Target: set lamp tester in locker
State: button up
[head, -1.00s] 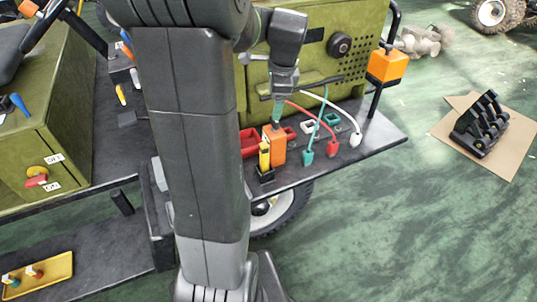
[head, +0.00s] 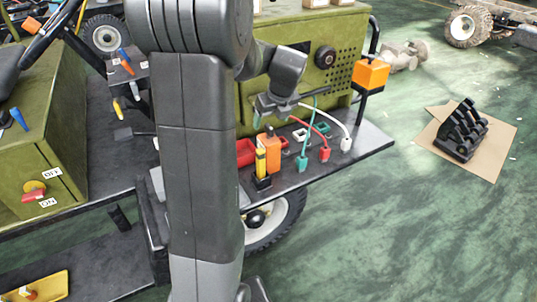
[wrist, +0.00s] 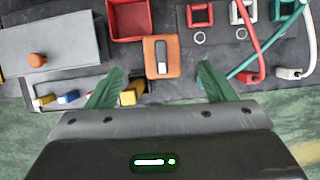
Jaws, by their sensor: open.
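An orange box with a grey inset, which looks to be the lamp tester, stands on the dark deck in the head view (head: 268,155) and the wrist view (wrist: 162,71). My gripper (head: 268,124) is above it, its fingertips unclear in the head view. In the wrist view my gripper (wrist: 158,78) is open and empty, its green fingers apart to either side of the orange box. A grey box with an orange knob (wrist: 75,38), possibly the locker, is at the left in the wrist view; my arm seems to hide it in the head view.
A red open bin (wrist: 130,20) is just left of the orange box. A yellow item (head: 261,162) stands close in front. Teal, red and white cables (head: 326,130) lie to the right. An olive cabinet (head: 290,32) stands behind.

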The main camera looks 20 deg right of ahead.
aim_at(268, 134)
jog(key=x, duration=0.9)
jog(key=shift+s+d+p, duration=0.15)
jog(key=shift+p, duration=0.15)
grip_shut()
